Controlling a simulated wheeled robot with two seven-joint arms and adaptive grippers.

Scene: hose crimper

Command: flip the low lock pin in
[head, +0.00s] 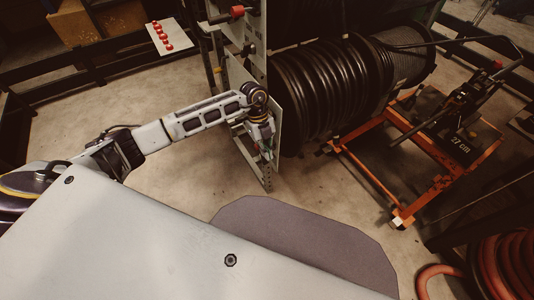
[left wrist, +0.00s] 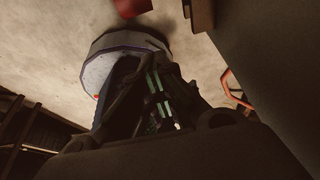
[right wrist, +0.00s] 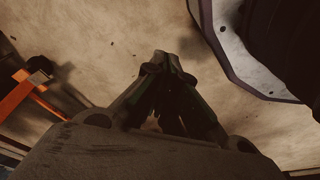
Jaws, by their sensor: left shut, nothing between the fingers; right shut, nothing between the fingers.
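My left gripper (head: 267,152) is in front of a grey upright panel (head: 236,82) with a perforated post, left of the hose reel. In the left wrist view my left gripper's fingers (left wrist: 158,72) are shut and empty. A small red part (left wrist: 131,8) shows at the top edge there, apart from the fingertips. A red knob (head: 237,10) sits high on the panel in the head view. I cannot make out the low lock pin for sure; the arm may hide it. My right gripper (right wrist: 160,58) is shut and empty over bare floor, and is out of the head view.
A large black hose reel (head: 335,92) stands right of the panel. An orange cart (head: 375,170) with a lever is beside it. Red hose coils (head: 505,268) lie at lower right. A white board with red buttons (head: 168,36) is at the back left. Floor left of the panel is clear.

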